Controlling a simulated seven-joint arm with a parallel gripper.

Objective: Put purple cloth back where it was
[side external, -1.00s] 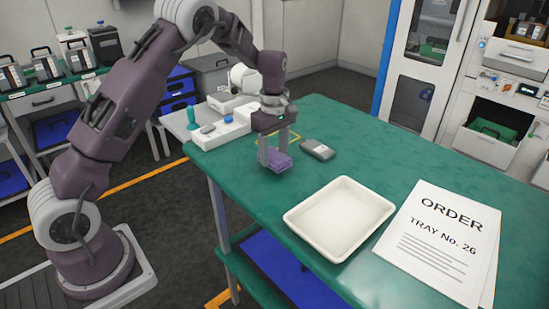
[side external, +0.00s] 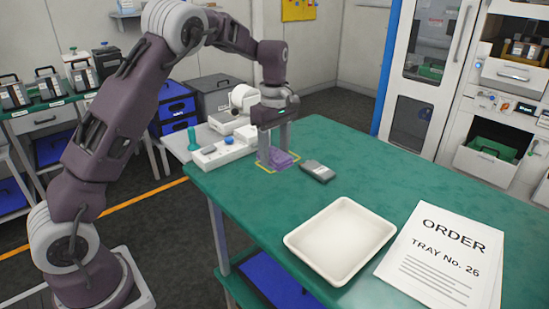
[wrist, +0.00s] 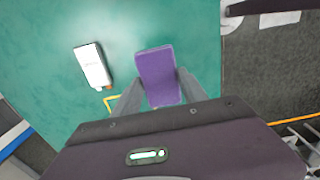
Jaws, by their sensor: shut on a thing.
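The purple cloth (side external: 281,158) is a small folded rectangle at the back left of the green table. My gripper (side external: 274,160) points down and is shut on it. In the side view the cloth overlaps a yellow outline (side external: 262,167) marked on the table. Whether it touches the tabletop cannot be told. In the wrist view the cloth (wrist: 158,72) sticks out between my two fingers (wrist: 160,92), with a corner of the yellow outline (wrist: 109,100) at its left. My gripper hides the rest of the outline there.
A dark grey handheld device (side external: 317,171) lies just right of the cloth. A white tray (side external: 300,243) and order sheets (side external: 445,250) lie nearer the front. White equipment (side external: 222,152) stands left of my gripper. The table's middle (side external: 375,180) is clear.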

